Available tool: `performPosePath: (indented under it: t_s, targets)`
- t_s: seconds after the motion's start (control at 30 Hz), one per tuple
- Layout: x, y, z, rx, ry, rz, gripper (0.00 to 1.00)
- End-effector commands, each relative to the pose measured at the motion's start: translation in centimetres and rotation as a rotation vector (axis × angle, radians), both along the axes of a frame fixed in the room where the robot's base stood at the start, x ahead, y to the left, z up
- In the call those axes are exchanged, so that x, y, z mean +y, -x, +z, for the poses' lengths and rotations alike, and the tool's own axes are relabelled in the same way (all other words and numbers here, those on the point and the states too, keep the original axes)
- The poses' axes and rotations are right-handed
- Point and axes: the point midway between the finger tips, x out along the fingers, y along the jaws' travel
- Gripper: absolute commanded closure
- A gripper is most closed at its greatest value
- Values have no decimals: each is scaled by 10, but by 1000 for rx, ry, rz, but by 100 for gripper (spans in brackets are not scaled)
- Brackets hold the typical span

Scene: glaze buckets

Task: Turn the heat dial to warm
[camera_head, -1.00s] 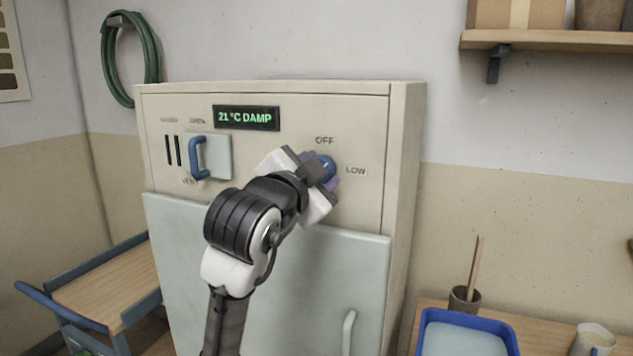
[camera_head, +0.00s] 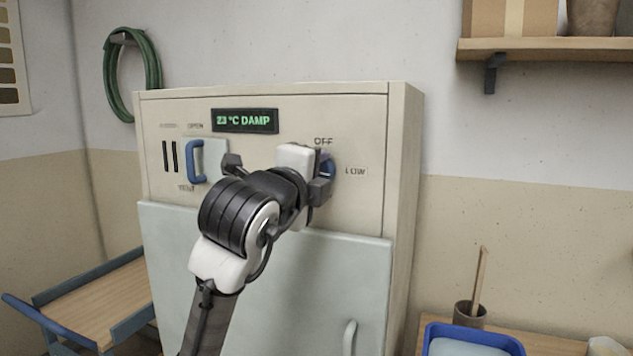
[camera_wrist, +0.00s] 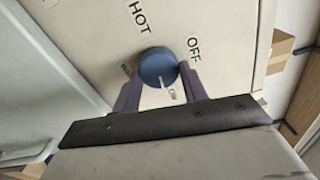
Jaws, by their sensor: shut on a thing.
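The heat dial is a round blue knob (camera_head: 329,170) at the upper right of the cabinet front, partly hidden by my gripper (camera_head: 324,178) in the head view. In the wrist view the dial (camera_wrist: 157,64) sits between the two fingers of my gripper (camera_wrist: 160,82), which is shut on it. Its white pointer mark faces down in that view, toward a partly hidden label that looks like LOW (camera_wrist: 173,96). The OFF label (camera_wrist: 194,48) is at the right and HOT (camera_wrist: 140,18) at the upper left. Another label (camera_wrist: 126,70) at the left is mostly hidden by a finger.
The cabinet display (camera_head: 245,121) appears to read 23 °C DAMP. A blue vent handle (camera_head: 195,161) is left of my gripper. A wooden-topped cart (camera_head: 95,297) stands at left, and a blue tray (camera_head: 430,335) at lower right. A shelf (camera_head: 550,45) is above right.

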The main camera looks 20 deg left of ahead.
Motion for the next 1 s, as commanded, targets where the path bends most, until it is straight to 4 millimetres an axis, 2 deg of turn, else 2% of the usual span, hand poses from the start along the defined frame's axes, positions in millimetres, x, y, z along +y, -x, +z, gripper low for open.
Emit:
performPosePath:
  t_s: [1.0]
  targets:
    - [3, 0, -5, -30, -965, -1, 80]
